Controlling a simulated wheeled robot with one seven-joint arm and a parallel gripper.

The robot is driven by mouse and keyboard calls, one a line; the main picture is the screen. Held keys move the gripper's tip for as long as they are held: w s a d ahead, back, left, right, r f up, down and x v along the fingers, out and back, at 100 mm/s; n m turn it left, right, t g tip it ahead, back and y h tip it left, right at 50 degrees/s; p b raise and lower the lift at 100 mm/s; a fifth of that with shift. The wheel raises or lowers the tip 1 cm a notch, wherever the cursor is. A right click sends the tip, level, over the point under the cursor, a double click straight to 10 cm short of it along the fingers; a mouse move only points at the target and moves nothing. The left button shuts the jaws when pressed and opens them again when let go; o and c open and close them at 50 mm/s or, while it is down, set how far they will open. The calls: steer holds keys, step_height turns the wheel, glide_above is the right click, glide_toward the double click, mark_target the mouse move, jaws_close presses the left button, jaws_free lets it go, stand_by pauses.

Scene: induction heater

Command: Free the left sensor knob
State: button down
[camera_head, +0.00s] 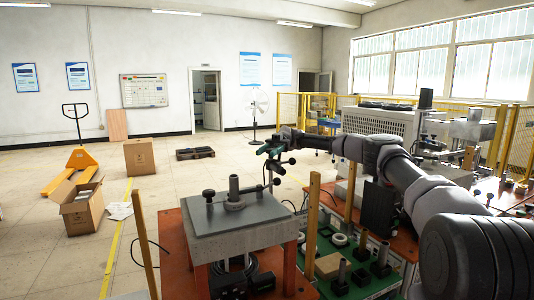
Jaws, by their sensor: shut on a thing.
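My gripper (268,150) is at the end of my arm, which reaches in from the right. It is small in the head view, above the back right corner of the grey metal plate. It is shut on a small dark part at the top of a thin upright sensor post (271,176), seemingly the left sensor knob. The fingers hide most of that part, so its exact shape cannot be told. Other small black knobs (277,181) show on the post just below and right of the gripper.
The grey plate (240,222) on an orange-legged bench carries a dark upright cylinder (234,187) and a black round knob (208,194). A wooden post (312,212) stands right of it. A green board (355,270) with several cylinders lies below my arm.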

stand_by(0.4)
steer(key=shift+c, duration=2.1)
jaws_free()
step_height(320, 180, up, 10)
